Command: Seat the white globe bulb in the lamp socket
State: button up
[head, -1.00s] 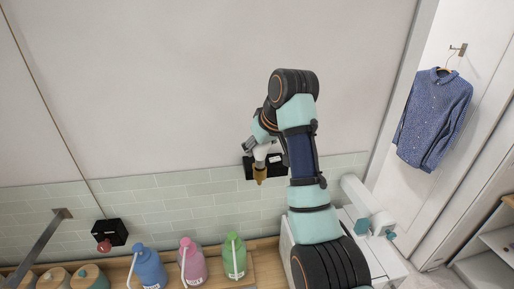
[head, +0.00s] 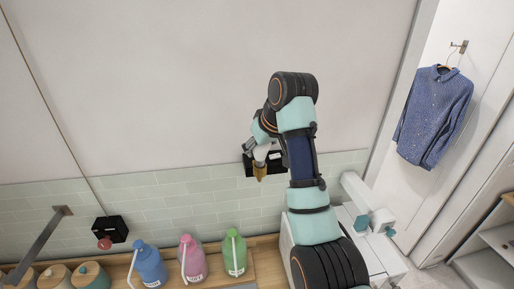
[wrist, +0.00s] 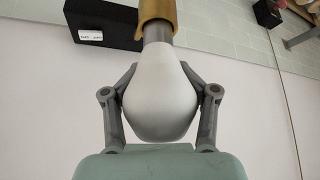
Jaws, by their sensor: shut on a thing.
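The white globe bulb (wrist: 160,92) fills the middle of the wrist view, between the two fingers of my gripper (wrist: 160,76), which is shut on it. Its grey neck reaches the brass lamp socket (wrist: 156,10) at the top of that view. The neck's end is hidden by the socket rim, and I cannot tell how deep it sits. In the head view the brass socket (head: 260,174) hangs below my gripper (head: 261,150), with the bulb (head: 262,154) small between them. Bulb and socket look roughly in line.
A black wall box with a label (wrist: 98,24) is behind the socket. Another black box with a red knob (head: 110,230) is further left. Blue (head: 150,265), pink (head: 192,260) and green (head: 234,254) bottles stand on the wooden counter below. The wall above is bare.

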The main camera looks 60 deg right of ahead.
jog(key=shift+f, duration=0.75)
dwell(0.8)
jog(key=o, duration=1.4)
notch_tip(320, 180, up, 10)
jog(key=shift+r, duration=0.1)
dwell(0.4)
